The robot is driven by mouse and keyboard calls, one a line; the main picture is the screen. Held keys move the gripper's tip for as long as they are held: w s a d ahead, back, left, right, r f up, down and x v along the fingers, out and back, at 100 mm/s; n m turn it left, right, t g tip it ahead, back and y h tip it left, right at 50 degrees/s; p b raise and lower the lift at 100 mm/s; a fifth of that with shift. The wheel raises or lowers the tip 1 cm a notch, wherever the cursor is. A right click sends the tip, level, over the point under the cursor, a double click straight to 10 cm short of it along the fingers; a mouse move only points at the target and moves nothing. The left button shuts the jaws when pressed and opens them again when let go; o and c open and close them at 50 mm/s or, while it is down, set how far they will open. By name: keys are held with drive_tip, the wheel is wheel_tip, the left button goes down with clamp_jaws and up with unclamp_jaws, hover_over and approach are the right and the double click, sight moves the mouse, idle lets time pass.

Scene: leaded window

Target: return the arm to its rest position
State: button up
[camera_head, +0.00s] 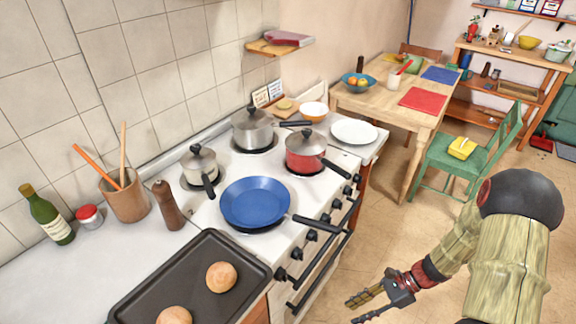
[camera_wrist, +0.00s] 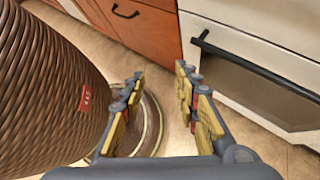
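My arm hangs at the lower right of the head view, in front of the stove. My gripper (camera_head: 355,311) is low, above the floor, with its fingers pointing left and apart. In the wrist view my gripper (camera_wrist: 160,80) is open, with nothing between the fingers. It is apart from the stove front.
The white stove (camera_head: 215,207) bears a blue pan (camera_head: 255,201), a red pot (camera_head: 304,150) and other pots. Its oven handle (camera_wrist: 258,66) and the wooden drawers (camera_wrist: 140,18) face my gripper. A green chair (camera_head: 467,153) stands behind my arm. Floor between is clear.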

drive_tip(key=s+r+n+t+h, duration=0.2)
drive_tip(key=r+n, duration=0.4)
drive_tip(key=r, duration=0.6)
drive_tip(key=s+a+r+n+t+h+p, duration=0.1)
drive_tip(key=s+r+n+t+h, duration=0.2)
drive_tip(key=r, duration=1)
drive_tip(key=s+a+r+n+t+h, duration=0.1)
drive_tip(key=s+r+n+h, duration=0.3)
drive_tip(key=r+n, duration=0.5)
wheel_tip(320, 180, up, 4)
drive_tip(key=shift+s+a+r+t+h+p, duration=0.2)
drive_tip(key=shift+t+h+p, duration=0.25)
drive_tip(key=shift+t, duration=0.45)
drive_tip(key=shift+o, duration=0.3)
drive_tip(key=shift+f, duration=0.15)
idle(0.9)
